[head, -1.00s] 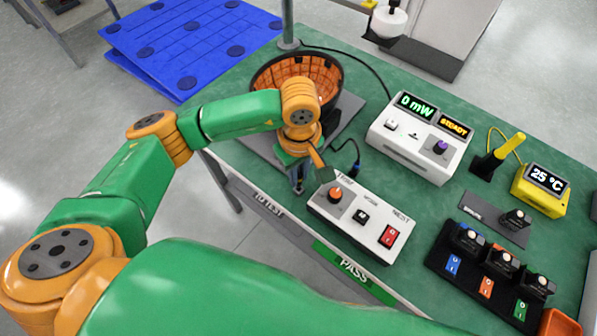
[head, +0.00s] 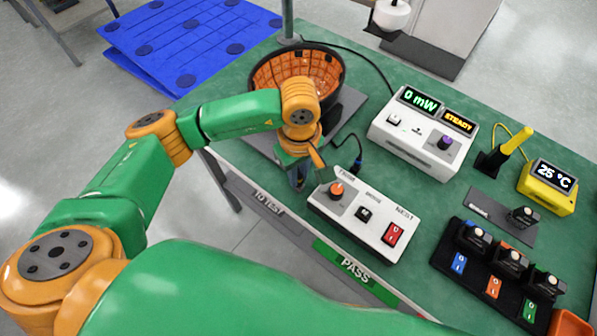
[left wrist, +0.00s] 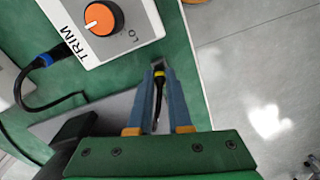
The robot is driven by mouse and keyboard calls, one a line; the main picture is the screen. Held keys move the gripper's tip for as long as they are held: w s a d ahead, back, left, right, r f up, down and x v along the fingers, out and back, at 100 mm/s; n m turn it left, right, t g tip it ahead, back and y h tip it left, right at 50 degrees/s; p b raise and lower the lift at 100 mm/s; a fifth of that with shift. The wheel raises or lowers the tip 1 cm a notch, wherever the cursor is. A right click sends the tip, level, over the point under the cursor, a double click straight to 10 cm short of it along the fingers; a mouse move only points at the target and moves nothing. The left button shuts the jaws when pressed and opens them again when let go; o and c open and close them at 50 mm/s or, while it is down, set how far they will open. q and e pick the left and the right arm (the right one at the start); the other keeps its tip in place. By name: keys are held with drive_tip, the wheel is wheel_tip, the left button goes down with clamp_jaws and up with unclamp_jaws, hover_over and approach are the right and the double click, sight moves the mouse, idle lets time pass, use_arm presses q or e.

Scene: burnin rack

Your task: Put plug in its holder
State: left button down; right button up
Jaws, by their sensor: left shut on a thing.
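My left gripper (head: 298,184) is at the front left edge of the green bench, beside the white box with the orange knob. In the left wrist view the left gripper (left wrist: 159,75) is shut on a black plug (left wrist: 159,86) with a yellow band, which sits between the blue fingers with a dark cable trailing back. In the head view the plug is hidden by the gripper. I cannot tell which thing is the plug's holder, nor whether the plug's tip touches anything. My right gripper is not in view.
The white control box (head: 372,222) stands right of the gripper, with a blue-banded connector (left wrist: 44,60) at its side. An orange-lined bowl (head: 296,72) is behind. A power meter (head: 421,135), a yellow probe in a stand (head: 500,155) and a black switch rack (head: 495,268) stand to the right.

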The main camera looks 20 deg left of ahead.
use_arm(q)
drive_tip(key=shift+f, duration=0.2)
drive_tip(key=c, duration=0.8)
unclamp_jaws()
drive_tip(key=shift+r, duration=0.1)
drive_tip(key=shift+o, duration=0.2)
wheel_tip(320, 180, up, 7)
drive_tip(key=shift+r+b, duration=0.1)
drive_tip(key=shift+b, duration=0.45)
